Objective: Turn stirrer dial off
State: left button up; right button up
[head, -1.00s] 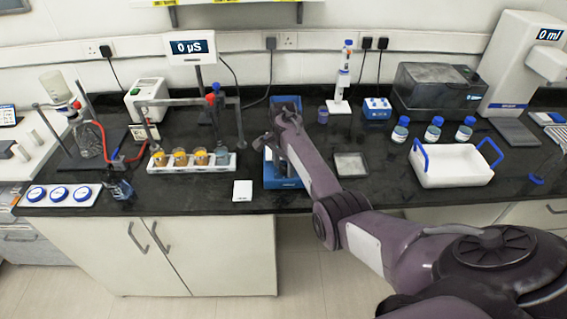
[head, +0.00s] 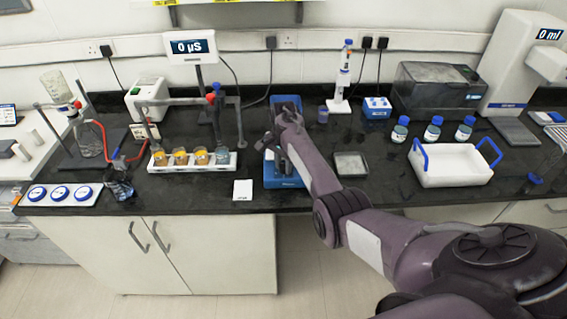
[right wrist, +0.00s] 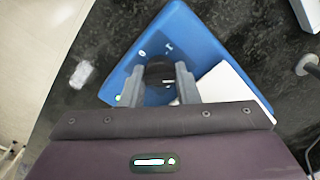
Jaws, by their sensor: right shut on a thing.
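The stirrer is a blue device (head: 285,182) on the black bench, in the middle of the head view. It also fills the upper middle of the right wrist view (right wrist: 185,25), with white marks and a small green light on its blue face. Its dial (right wrist: 160,70) is a dark round knob there. My right gripper (right wrist: 160,92) is shut on the dial, one grey finger on each side. In the head view my right gripper (head: 280,150) is over the stirrer and partly covers it; the dial is hidden there. My left gripper is not in view.
A rack (head: 190,168) with several beakers stands left of the stirrer, beside a small white square (head: 242,190). A shallow grey tray (head: 350,165) is to the right. A white tray with blue handles (head: 455,172) and several blue-capped bottles (head: 433,130) stand farther right.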

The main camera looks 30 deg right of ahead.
jog(key=n+p, duration=0.1)
jog(key=n, duration=0.2)
jog(key=shift+r, duration=0.1)
jog(key=n+p, duration=0.1)
jog(key=n, duration=0.6)
jog(key=shift+n+p, duration=0.4)
jog(key=n, duration=0.3)
jog(key=shift+n, duration=0.3)
jog(key=n, duration=0.3)
jog(key=shift+n, duration=0.3)
jog(key=n, duration=0.2)
jog(key=shift+n, duration=0.4)
jog(key=n, duration=0.5)
jog(key=shift+n+b, duration=0.3)
jog(key=shift+b, duration=0.05)
